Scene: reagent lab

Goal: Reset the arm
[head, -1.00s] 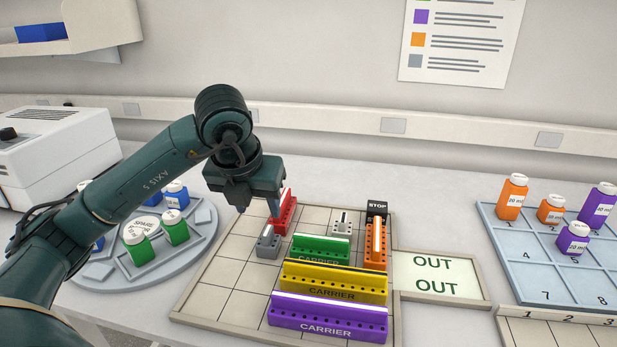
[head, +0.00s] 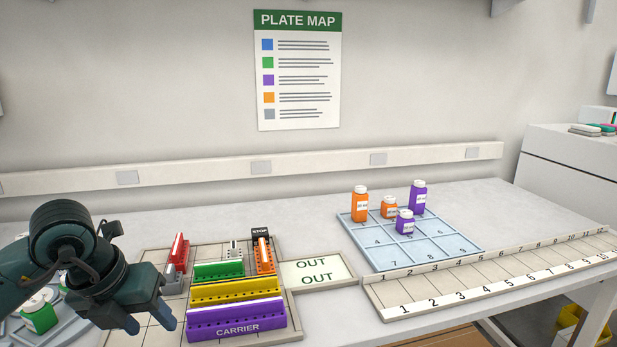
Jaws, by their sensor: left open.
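My left arm comes in from the left in the head view. Its gripper (head: 152,326) is open and empty, low over the front left part of the gridded carrier board (head: 290,309). It is left of the purple carrier (head: 237,318). Yellow (head: 236,290) and green (head: 218,271) carriers lie behind the purple one. A red block (head: 180,248), a grey block (head: 174,279) and an orange block (head: 265,257) stand farther back. My right gripper is not in view.
An OUT panel (head: 318,270) adjoins the board. A blue numbered tray (head: 440,246) holds orange (head: 359,204) and purple (head: 418,197) bottles. A long numbered strip (head: 490,284) runs along the front right. A green bottle (head: 39,316) is partly hidden behind my arm.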

